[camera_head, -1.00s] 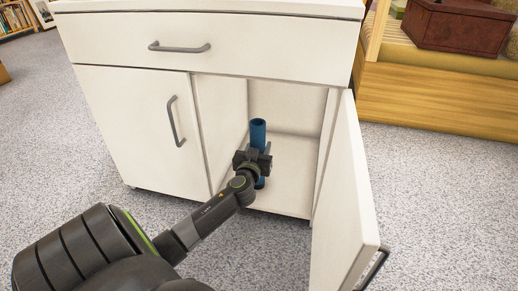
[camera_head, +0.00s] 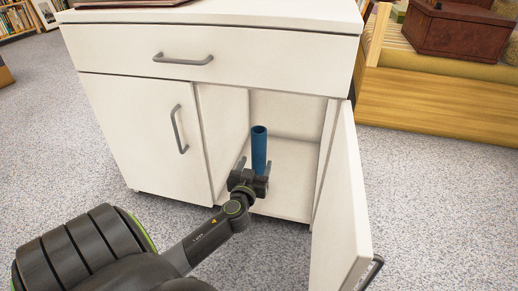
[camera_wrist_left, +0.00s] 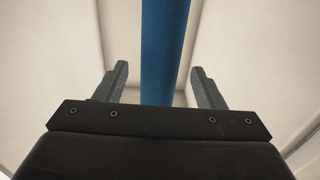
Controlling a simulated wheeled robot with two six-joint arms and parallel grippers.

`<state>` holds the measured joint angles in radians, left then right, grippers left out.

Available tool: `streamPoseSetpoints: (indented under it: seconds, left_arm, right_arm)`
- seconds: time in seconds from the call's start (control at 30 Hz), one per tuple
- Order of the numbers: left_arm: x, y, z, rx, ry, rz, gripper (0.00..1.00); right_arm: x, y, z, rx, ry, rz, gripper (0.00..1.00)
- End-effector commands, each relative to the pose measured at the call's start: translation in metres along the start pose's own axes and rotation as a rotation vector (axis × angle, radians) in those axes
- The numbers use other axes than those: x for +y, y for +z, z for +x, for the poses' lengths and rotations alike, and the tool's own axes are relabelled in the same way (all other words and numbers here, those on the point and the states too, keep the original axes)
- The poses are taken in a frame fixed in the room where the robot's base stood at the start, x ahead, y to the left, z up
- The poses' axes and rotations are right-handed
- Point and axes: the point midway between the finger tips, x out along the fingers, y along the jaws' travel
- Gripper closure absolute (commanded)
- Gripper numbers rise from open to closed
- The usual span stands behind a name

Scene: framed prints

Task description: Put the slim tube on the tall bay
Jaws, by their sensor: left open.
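The slim blue tube (camera_head: 259,150) stands upright inside the open right-hand compartment (camera_head: 292,160) of the white cabinet. Its lower end is hidden behind my left gripper in the head view. My left gripper (camera_head: 254,168) is open in front of the tube, fingers pointing into the compartment. In the left wrist view the tube (camera_wrist_left: 165,50) rises between the two open fingers (camera_wrist_left: 161,85), with a gap on each side. Its lower part is hidden by the gripper body there. My right gripper is not in view.
The compartment's door (camera_head: 342,215) is swung open at the right, close to my arm's working space. A closed door (camera_head: 135,135) and a drawer (camera_head: 220,50) form the rest of the cabinet front. A wooden bench (camera_head: 440,95) stands at the right; carpet (camera_head: 440,200) is clear.

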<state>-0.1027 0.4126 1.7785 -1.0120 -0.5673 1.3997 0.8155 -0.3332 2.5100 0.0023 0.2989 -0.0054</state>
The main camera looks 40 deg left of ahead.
Motion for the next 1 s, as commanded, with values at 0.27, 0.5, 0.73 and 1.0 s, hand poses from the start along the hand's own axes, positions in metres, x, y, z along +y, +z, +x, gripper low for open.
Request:
streamPoseSetpoints:
  seconds: [0.27, 0.5, 0.73, 1.0]
  left_arm:
    - [0.000, -0.001, -0.047, -0.001, 0.000, -0.001, 0.37]
    - [0.000, 0.000, -0.056, 0.001, 0.000, -0.001, 0.37]
    - [0.000, 0.000, -0.056, 0.001, 0.000, 0.000, 0.37]
    - [0.000, -0.001, -0.056, 0.001, 0.000, 0.000, 0.37]
  right_arm:
    - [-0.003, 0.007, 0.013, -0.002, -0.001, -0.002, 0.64]
    - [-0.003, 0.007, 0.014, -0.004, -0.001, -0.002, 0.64]
    - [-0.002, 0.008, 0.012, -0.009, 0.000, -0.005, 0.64]
    - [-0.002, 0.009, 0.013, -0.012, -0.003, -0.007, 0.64]
